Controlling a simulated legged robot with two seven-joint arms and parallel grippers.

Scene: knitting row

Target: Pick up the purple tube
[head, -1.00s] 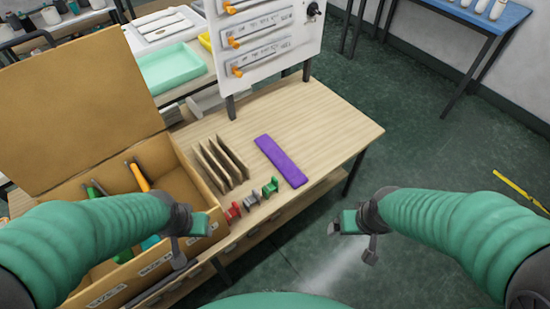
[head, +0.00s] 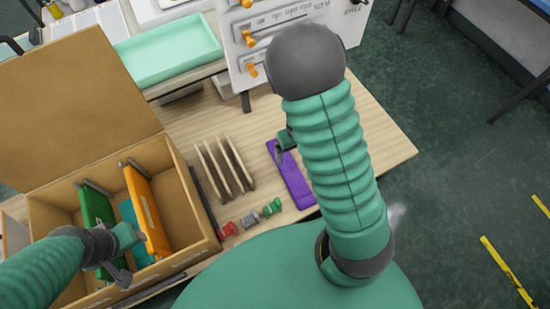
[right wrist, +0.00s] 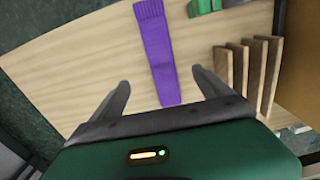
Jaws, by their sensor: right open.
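The purple tube (head: 296,188) lies flat on the light wooden table, partly hidden by my right arm in the head view. It also shows whole or nearly so in the right wrist view (right wrist: 157,55), stretching away from the gripper. My right gripper (head: 283,152) is over the tube's far end in the head view. In the right wrist view its two fingers (right wrist: 160,80) are spread, one on each side of the tube's near end, with nothing between them gripped. My left gripper (head: 132,258) is over the front of the cardboard box; its jaw state is unclear.
An open cardboard box (head: 190,215) with green and orange folders stands at left. Upright wooden dividers (head: 225,165) and small red, grey and green clips (head: 272,207) are left of the tube. A white panel (head: 240,60) with orange knobs stands behind. The table's right part is clear.

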